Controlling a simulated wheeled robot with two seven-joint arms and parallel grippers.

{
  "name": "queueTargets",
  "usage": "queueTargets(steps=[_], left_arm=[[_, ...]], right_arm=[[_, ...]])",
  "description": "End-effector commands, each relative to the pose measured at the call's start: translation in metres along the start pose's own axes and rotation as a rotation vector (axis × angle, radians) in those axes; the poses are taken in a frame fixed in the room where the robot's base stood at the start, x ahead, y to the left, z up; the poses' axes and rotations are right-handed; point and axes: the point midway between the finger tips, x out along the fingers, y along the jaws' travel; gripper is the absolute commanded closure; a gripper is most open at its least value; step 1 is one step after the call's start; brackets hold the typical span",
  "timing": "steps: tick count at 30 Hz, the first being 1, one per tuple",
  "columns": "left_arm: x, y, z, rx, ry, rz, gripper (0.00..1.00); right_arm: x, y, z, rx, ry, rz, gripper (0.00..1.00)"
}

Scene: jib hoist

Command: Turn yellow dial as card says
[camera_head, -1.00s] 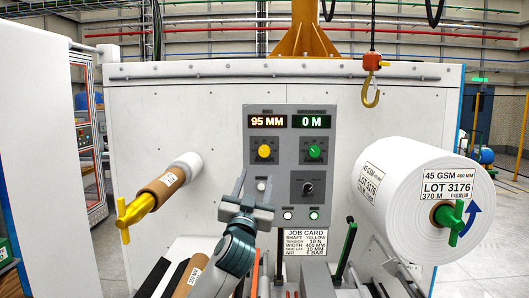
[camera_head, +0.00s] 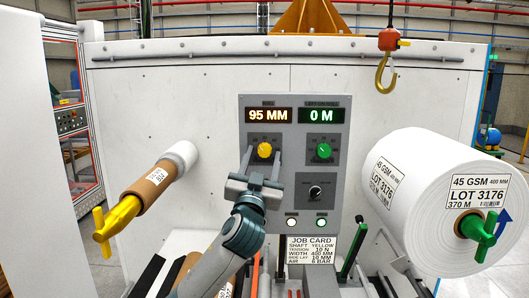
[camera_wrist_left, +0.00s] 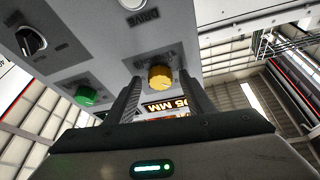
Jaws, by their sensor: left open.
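The yellow dial (camera_head: 264,150) sits on the grey control panel (camera_head: 295,200), under the amber display that reads 95 MM (camera_head: 268,115). The job card (camera_head: 311,250) below the panel reads shaft yellow, tension 10 N, width 400 mm, side lay 10 mm, air 6 bar. My left gripper (camera_head: 260,165) is open just below the yellow dial. In the left wrist view the yellow dial (camera_wrist_left: 160,77) shows beyond and between the two fingers (camera_wrist_left: 160,100), apart from them as far as I can tell. My right gripper is not in view.
A green dial (camera_head: 323,150) sits right of the yellow one, with a black knob (camera_head: 315,193) below it. A yellow-handled shaft (camera_head: 118,222) sticks out at left. A large white roll (camera_head: 425,190) stands at right. A hook (camera_head: 384,75) hangs above.

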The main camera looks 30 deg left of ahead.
Motion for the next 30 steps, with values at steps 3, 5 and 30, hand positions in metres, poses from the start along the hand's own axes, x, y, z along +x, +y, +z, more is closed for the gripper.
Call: queueTargets(steps=[3, 5, 30], left_arm=[[0.000, 0.000, -0.001, 0.000, 0.000, 0.000, 0.52], [-0.001, 0.000, -0.001, 0.000, 0.000, 0.000, 0.52], [-0.001, 0.001, 0.001, -0.047, 0.003, -0.020, 0.93]], right_arm=[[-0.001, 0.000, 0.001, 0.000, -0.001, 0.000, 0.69], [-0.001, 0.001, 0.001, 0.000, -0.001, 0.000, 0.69], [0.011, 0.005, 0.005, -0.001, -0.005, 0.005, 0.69]])
